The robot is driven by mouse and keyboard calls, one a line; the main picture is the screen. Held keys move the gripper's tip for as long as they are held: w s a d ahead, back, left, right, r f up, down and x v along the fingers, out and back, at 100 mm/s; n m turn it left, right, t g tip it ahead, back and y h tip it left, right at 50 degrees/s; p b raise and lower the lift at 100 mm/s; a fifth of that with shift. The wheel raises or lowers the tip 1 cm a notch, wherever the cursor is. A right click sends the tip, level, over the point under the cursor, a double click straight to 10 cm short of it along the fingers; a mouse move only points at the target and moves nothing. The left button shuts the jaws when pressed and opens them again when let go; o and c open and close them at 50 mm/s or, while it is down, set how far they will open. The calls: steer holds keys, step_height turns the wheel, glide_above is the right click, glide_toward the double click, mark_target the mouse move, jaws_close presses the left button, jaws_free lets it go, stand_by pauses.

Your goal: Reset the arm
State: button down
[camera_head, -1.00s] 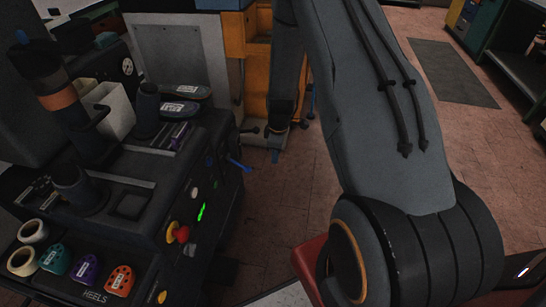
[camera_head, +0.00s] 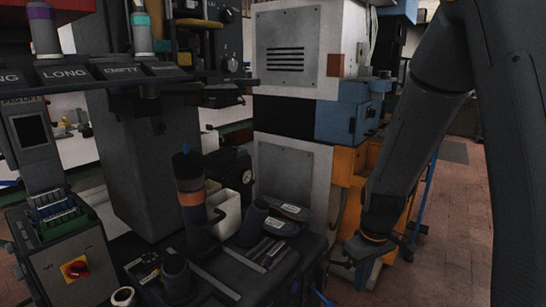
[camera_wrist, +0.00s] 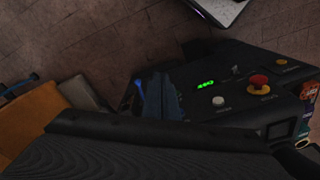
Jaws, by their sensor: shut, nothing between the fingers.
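My arm comes down the right side of the head view. My gripper (camera_head: 364,272) hangs at its end, pointing down, just right of the press bench (camera_head: 262,268). It looks shut and holds nothing. In the wrist view, bluish finger shapes that look like my gripper (camera_wrist: 153,97) show dark against the front of the control panel. The fingertips are small and dim there.
A dark upright post with an orange band (camera_head: 192,197) stands on the bench. Open tiled floor (camera_head: 440,235) lies to the right.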

steer(key=s+a+r+m+p, duration=0.2)
steer(key=s+r+m, duration=0.3)
steer(key=s+r, duration=0.6)
steer(key=s+a, duration=0.1)
steer(key=s, duration=0.2)
steer(key=shift+s+a, duration=0.2)
steer(key=shift+s, duration=0.15)
